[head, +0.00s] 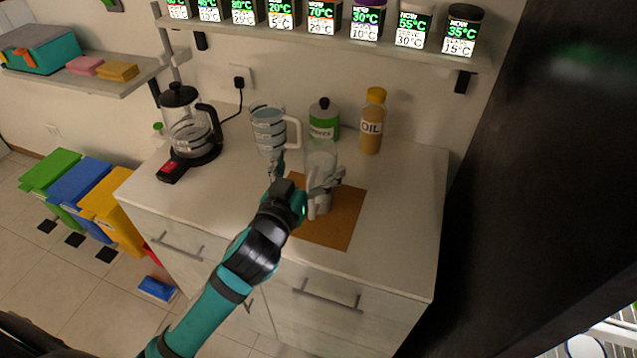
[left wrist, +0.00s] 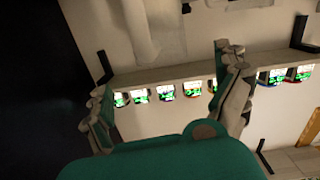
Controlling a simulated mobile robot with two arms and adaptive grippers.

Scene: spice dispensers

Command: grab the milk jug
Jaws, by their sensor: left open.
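A jug (head: 268,132) with grey-blue bands and a pale handle on its right side stands upright on the counter, between the kettle and the green-labelled jar. It is the only banded jug in view; I cannot read any name on it. My left gripper (head: 300,178) is in front of it and a little to the right, above the near part of the counter. Its fingers are spread, with nothing held between them. In the left wrist view the gripper (left wrist: 168,105) also shows open. A clear vessel (head: 321,157) stands just behind the fingers, partly hidden by them. My right gripper is not in view.
A kettle (head: 190,130) stands left of the jug. A green-labelled jar (head: 324,120) and an oil bottle (head: 371,122) stand at the back right. A brown mat (head: 338,222) lies under the gripper. A shelf (head: 340,41) of dispensers runs above. The right counter is clear.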

